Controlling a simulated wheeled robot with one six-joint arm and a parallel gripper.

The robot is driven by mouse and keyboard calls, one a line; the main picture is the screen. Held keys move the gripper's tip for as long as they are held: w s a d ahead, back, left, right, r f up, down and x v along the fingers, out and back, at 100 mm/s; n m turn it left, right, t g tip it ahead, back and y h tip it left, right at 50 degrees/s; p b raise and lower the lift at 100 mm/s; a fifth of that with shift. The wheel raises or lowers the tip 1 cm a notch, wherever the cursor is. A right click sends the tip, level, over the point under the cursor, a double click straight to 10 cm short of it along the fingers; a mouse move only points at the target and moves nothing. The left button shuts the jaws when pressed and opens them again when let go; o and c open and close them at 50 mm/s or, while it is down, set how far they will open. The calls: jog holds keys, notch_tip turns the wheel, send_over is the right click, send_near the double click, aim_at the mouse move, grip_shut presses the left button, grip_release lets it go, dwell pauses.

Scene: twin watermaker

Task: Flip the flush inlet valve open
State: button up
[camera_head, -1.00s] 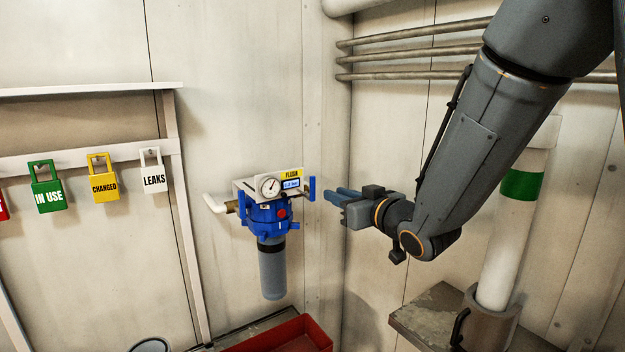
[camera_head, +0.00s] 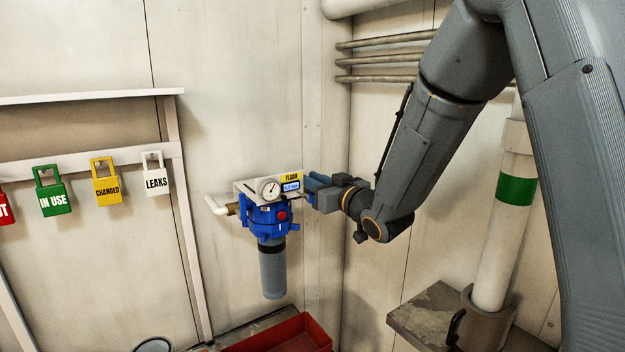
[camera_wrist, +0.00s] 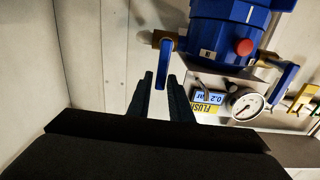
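The blue filter unit (camera_head: 268,218) hangs on the wall, with a gauge (camera_head: 270,188) and a FLUSH display (camera_head: 291,186) on its bracket. In the wrist view, which is upside down, a blue valve handle (camera_wrist: 164,58) on a brass fitting (camera_wrist: 158,37) points down the picture. A second blue handle (camera_wrist: 284,75) is on the unit's other side. My gripper (camera_wrist: 163,77) is open, with the near handle's end between its fingertips in the picture; contact cannot be told. In the head view my gripper (camera_head: 309,182) largely hides that handle.
A red tray (camera_head: 285,338) lies below the unit. Coloured tags (camera_head: 106,185) hang on a rail at left. Pipes (camera_head: 390,57) run along the right wall. A white pipe with a green band (camera_head: 515,188) stands at right.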

grip_shut()
jog(key=shift+d, duration=0.1)
jog(key=w+d+f+m+p, duration=0.1)
jog(key=d+f+m+p, duration=0.1)
jog(key=m, duration=0.7)
jog(key=w+d+f+m+p, duration=0.1)
jog(key=w+d+f+m, duration=0.1)
jog(key=m, duration=0.7)
jog(key=shift+d+f+p, duration=0.25)
jog(key=shift+f+p, duration=0.15)
jog(key=shift+f, duration=0.45)
jog(key=shift+w, duration=0.1)
grip_release()
